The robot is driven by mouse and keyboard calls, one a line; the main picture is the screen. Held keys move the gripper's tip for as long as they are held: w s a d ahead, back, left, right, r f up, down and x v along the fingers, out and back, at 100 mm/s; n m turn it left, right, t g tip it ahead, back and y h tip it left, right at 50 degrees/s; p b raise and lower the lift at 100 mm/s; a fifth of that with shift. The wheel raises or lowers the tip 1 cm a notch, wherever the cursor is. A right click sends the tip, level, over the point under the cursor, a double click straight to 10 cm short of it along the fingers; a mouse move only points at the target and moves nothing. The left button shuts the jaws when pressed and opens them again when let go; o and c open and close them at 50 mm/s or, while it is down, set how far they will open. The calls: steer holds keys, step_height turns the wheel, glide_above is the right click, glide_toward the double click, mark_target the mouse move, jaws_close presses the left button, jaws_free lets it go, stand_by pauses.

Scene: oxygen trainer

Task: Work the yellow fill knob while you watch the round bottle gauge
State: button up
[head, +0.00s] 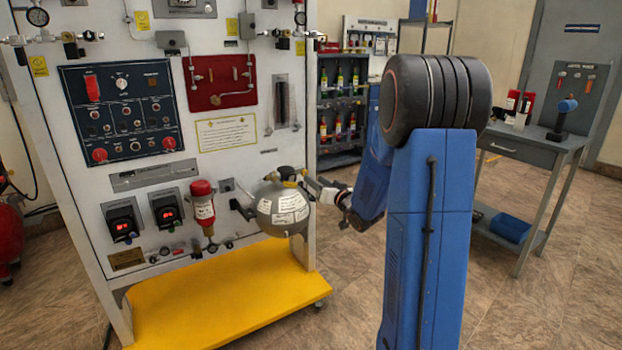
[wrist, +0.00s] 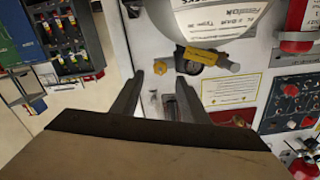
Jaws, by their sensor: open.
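A grey round bottle (head: 283,212) with white labels is mounted at the panel's right side, with a brass-yellow valve (head: 287,176) on top. The wrist view is roughly upside down and shows the bottle (wrist: 222,22) at its top and the yellow valve (wrist: 200,58) below it. My gripper (head: 326,192) is right of the bottle in the head view. In the wrist view its two fingers (wrist: 158,92) are apart with nothing held, and the valve lies beyond and right of them. I cannot pick out the fill knob or the bottle gauge with certainty.
The white panel (head: 160,75) carries a dark control plate (head: 120,112), a red plate (head: 220,80) and round gauges (head: 38,16) at the top. A yellow base (head: 215,305) juts out below. A grey workbench (head: 525,143) stands at the right, with open floor before it.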

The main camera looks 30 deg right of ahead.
steer(key=s, duration=1.1)
steer(key=shift+s+d, duration=0.2)
steer(key=shift+s, duration=0.1)
stand_by(0.3)
